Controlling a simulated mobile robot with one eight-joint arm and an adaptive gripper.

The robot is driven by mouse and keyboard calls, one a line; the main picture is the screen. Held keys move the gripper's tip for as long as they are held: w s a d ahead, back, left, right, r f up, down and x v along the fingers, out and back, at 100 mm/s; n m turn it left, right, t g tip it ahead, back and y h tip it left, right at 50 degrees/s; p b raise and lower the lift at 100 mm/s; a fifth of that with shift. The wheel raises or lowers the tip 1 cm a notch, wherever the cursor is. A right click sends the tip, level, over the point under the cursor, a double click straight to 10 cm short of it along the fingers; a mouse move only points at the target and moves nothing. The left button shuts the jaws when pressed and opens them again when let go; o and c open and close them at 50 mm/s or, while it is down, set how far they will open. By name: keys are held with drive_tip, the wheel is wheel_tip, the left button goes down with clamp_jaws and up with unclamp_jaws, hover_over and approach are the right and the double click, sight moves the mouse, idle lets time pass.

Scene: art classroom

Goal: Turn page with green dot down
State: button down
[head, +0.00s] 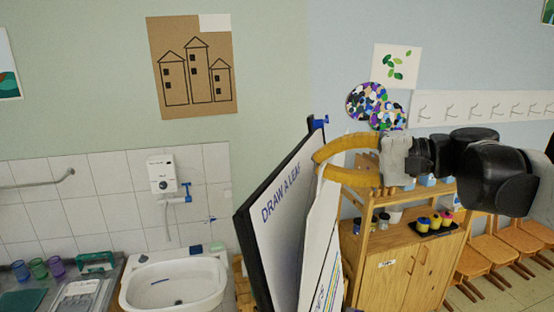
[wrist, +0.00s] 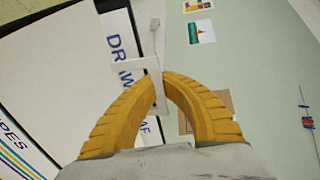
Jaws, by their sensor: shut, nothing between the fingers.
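A board (head: 243,225) with a dark frame stands tilted, holding large white pages. One page (head: 285,225) reads "DRAW A LEAF"; it also shows in the wrist view (wrist: 113,25). A nearer white page (head: 322,235) with coloured stripes stands away from it, its striped part showing in the wrist view (wrist: 18,140). No green dot can be made out in either view. My gripper (head: 316,164) has curved yellow fingers, shut and empty, at the upper end of the pages. Its fingertips (wrist: 161,84) overlap a small white piece in the wrist view; I cannot tell if they touch it.
A wooden cabinet (head: 398,265) with paint pots stands behind my arm at the right. Wooden chairs (head: 490,250) line the wall farther right. A white sink (head: 175,283) is left of the board. A blue clip (head: 320,122) sits at the board's top.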

drive_tip(key=s+d+f, duration=0.1)
drive_tip(key=s+d, duration=0.2)
drive_tip(key=d, duration=0.6)
drive_tip(key=shift+d+b, duration=0.2)
drive_tip(key=shift+b, duration=0.25)
drive_tip(key=shift+s, duration=0.1)
idle(0.4)
drive_tip(key=s+d+f+b, duration=0.2)
drive_tip(key=d, duration=0.4)
drive_tip(key=s+d+f+b, duration=0.2)
drive_tip(key=d+f, duration=0.1)
drive_tip(key=d, duration=0.2)
drive_tip(key=shift+d, duration=0.4)
drive_tip(key=shift+w+f, duration=0.1)
drive_tip(key=shift+f, duration=0.05)
idle(0.3)
